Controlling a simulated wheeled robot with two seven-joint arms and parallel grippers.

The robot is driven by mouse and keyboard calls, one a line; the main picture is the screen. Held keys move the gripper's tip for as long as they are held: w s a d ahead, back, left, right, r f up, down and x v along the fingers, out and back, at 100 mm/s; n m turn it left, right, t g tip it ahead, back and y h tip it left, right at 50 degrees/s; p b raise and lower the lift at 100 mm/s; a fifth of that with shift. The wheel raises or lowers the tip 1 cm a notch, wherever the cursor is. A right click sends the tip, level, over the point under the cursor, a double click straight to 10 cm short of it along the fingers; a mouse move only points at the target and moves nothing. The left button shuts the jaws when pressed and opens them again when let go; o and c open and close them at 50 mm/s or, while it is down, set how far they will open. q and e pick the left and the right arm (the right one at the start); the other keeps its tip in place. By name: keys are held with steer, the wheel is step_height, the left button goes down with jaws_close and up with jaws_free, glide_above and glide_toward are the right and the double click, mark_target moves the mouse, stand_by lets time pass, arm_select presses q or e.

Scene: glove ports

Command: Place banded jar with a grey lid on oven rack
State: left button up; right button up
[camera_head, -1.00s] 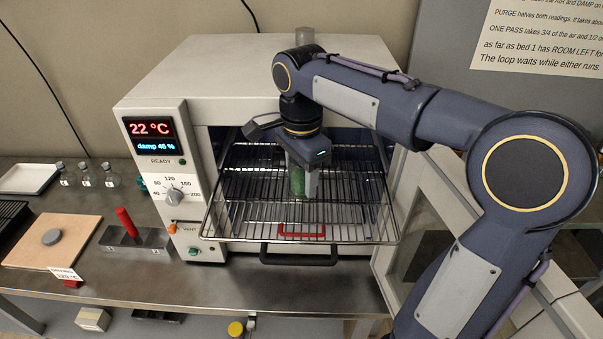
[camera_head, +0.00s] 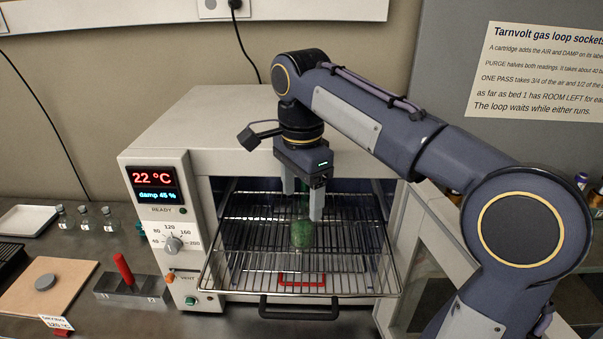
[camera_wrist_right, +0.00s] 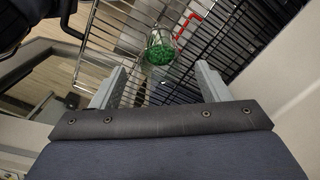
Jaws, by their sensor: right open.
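A clear jar with green granules (camera_head: 301,236) stands on the pulled-out wire oven rack (camera_head: 232,272). It also shows in the right wrist view (camera_wrist_right: 160,48), beyond the fingertips, with green contents. No band or lid can be made out on it. My right gripper (camera_head: 302,205) is open above the jar, fingers pointing down; in the wrist view the open fingers (camera_wrist_right: 160,75) hold nothing. My left gripper is not in view.
The oven (camera_head: 190,125) reads 22 °C and has its door (camera_head: 425,265) swung open at the right. A red mark (camera_head: 302,280) sits at the rack's front. A metal block with a red handle (camera_head: 125,270), small bottles (camera_head: 85,216) and a white tray (camera_head: 27,220) stand left.

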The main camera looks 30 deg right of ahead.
step_height(320, 180, up, 4)
steer(key=shift+r, duration=0.2)
steer(key=shift+s+f, duration=0.1)
stand_by(0.5)
